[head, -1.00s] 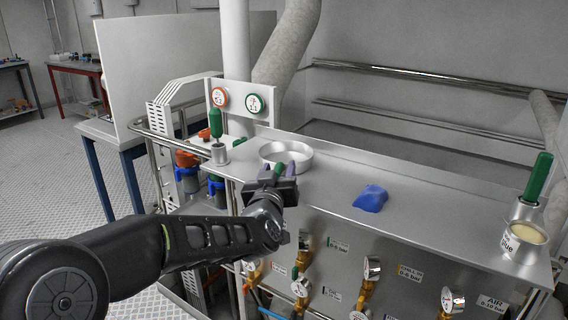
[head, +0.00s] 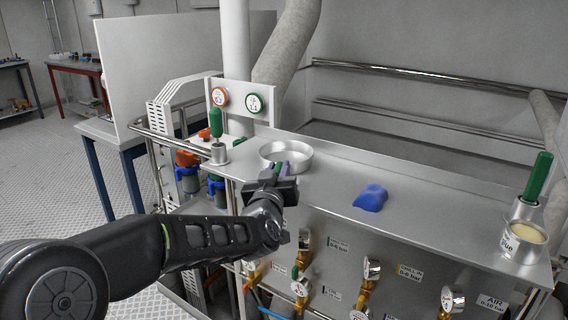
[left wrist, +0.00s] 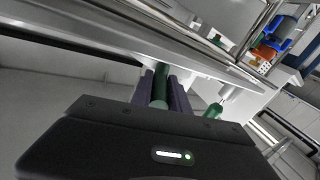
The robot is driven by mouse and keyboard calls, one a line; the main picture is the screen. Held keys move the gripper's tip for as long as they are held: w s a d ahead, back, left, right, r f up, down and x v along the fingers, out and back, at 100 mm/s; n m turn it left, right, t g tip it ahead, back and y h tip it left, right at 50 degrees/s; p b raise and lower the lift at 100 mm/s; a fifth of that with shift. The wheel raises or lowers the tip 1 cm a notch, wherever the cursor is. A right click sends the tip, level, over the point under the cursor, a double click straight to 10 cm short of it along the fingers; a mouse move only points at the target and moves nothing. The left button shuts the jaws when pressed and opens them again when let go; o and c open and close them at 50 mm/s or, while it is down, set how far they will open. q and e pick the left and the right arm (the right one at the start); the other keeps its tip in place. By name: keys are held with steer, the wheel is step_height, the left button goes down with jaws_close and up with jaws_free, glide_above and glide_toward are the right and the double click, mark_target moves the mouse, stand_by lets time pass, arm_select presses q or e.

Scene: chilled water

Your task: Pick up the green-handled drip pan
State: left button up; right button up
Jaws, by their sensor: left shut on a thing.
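The drip pan (head: 301,165) is a round, shallow silver pan on the metal bench top, left of centre in the head view. Its green handle points toward me and is mostly covered by my gripper there. My left gripper (head: 280,168) is at the near side of the pan, at the bench's front edge. In the left wrist view the green handle (left wrist: 160,84) lies between the purple-grey fingers (left wrist: 163,88), which are shut on it. The pan seems to rest on the bench. My right gripper is out of view.
A green-handled tool (head: 216,124) stands in a small metal holder left of the pan. A blue cloth (head: 370,198) lies to the right. Another green handle (head: 540,178) and a labelled can (head: 519,246) stand at the right end. Gauges and valves line the front panel.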

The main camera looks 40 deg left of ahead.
arm_select(q)
jaws_close()
steer(key=shift+r, duration=0.2)
stand_by(0.9)
steer(key=shift+r, duration=0.45)
step_height(320, 180, up, 3)
steer(key=shift+s+f+p, duration=0.15)
steer(key=shift+f+p, duration=0.05)
steer(key=shift+p, duration=0.2)
steer(key=b+v, duration=0.4)
steer(key=v, duration=1.3)
steer(key=shift+s+d+f, duration=0.15)
steer(key=shift+s+d, duration=0.1)
steer(key=shift+d, duration=0.05)
